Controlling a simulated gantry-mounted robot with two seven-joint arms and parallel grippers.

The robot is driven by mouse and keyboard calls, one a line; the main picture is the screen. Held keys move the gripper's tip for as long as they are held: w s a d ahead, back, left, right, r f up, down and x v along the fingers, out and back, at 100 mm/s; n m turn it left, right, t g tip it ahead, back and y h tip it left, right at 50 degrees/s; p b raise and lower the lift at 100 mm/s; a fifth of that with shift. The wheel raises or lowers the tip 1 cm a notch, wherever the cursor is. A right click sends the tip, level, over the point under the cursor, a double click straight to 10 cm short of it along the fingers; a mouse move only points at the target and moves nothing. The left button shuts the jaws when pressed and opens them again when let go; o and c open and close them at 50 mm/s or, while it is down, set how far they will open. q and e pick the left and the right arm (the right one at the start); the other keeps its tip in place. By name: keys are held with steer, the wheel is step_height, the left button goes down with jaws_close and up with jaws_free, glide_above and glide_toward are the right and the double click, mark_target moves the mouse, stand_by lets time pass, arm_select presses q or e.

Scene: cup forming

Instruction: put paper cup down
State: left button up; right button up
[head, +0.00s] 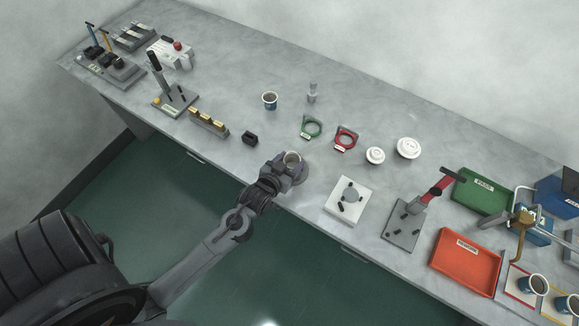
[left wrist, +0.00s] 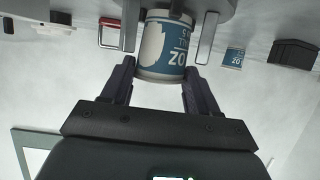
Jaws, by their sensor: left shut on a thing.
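A blue and white paper cup (left wrist: 166,52) is between the two fingers of my left gripper (left wrist: 160,85), which is shut on it. In the head view my left gripper (head: 288,170) is at the front edge of the bench, and the top of the held cup (head: 292,158) shows in it. I cannot tell whether the cup touches the bench. My right gripper does not show.
On the grey bench (head: 235,75), another cup (head: 270,100), a green ring gauge (head: 311,127) and a red ring gauge (head: 346,138) stand behind my gripper. A white plate fixture (head: 349,200) lies to the right, a small black block (head: 249,139) to the left.

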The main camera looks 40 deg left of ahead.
arm_select(q)
steer(key=shift+f, duration=0.15)
steer(key=shift+f, duration=0.2)
steer(key=o, duration=1)
steer(key=shift+o, duration=0.2)
steer(key=shift+r, duration=0.1)
steer(key=shift+s+d+r, duration=0.1)
steer(key=shift+s+r, duration=0.2)
steer(key=shift+s, duration=0.1)
steer(key=s+d+r+m+g+h, duration=0.1)
steer(key=s+d+g, duration=0.3)
steer(key=s, duration=0.5)
steer(key=s+d+r+m+g+h+p, duration=0.1)
steer(key=s+d+r+m+g+h, duration=0.1)
steer(key=s, duration=0.8)
steer(key=d+r+m+g, duration=0.1)
steer(key=d+g, duration=0.1)
steer(key=g, duration=0.1)
steer(key=shift+d+r, duration=0.2)
steer(key=shift+d, duration=0.05)
